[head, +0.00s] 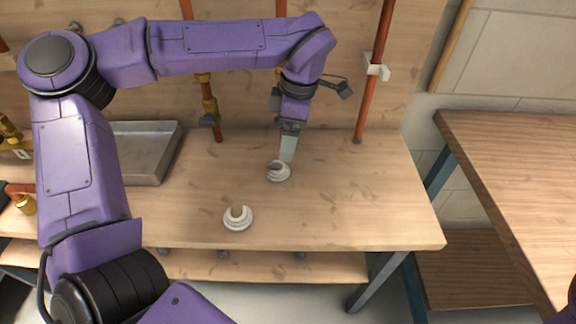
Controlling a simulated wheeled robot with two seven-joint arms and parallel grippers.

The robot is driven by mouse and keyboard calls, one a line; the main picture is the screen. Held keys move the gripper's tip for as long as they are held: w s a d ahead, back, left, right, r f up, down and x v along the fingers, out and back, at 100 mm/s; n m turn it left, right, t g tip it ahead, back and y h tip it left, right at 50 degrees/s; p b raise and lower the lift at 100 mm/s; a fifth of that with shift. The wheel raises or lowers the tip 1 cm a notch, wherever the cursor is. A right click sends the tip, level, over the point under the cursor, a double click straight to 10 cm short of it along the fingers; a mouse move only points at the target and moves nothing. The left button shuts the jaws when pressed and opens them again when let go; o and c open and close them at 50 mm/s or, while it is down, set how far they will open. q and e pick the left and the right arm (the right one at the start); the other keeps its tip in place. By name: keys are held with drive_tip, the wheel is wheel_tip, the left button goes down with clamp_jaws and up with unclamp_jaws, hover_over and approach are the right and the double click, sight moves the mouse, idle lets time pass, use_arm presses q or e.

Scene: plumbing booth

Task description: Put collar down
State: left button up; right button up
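A white, ring-shaped collar (278,172) is on the wooden workbench, right below the fingertips of my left gripper (287,158). The gripper points down, and its fingertips overlap the collar's upper right edge in the picture. I cannot tell whether the fingers are closed on the collar or only beside it, or whether the collar rests fully on the wood. A second white, ring-shaped piece (238,218) lies nearer the bench's front edge, apart from the gripper. My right gripper is not in view.
The wooden workbench (350,215) is clear to the right of both white pieces. A grey metal tray (150,150) sits at the left. Copper pipes with brass fittings (209,105) run up the back panel. Another wooden table (510,165) stands at the right.

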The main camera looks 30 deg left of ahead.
sight(279, 162)
use_arm(q)
drive_tip(key=f, duration=0.3)
drive_tip(key=a+f, duration=0.1)
drive_tip(key=f, duration=0.2)
drive_tip(key=s+a+f, duration=0.1)
drive_tip(key=f, duration=0.1)
drive_tip(key=shift+a+f+b, duration=0.1)
drive_tip(key=shift+f+b, duration=0.2)
drive_tip(key=shift+f, duration=0.1)
drive_tip(key=c, duration=1.2)
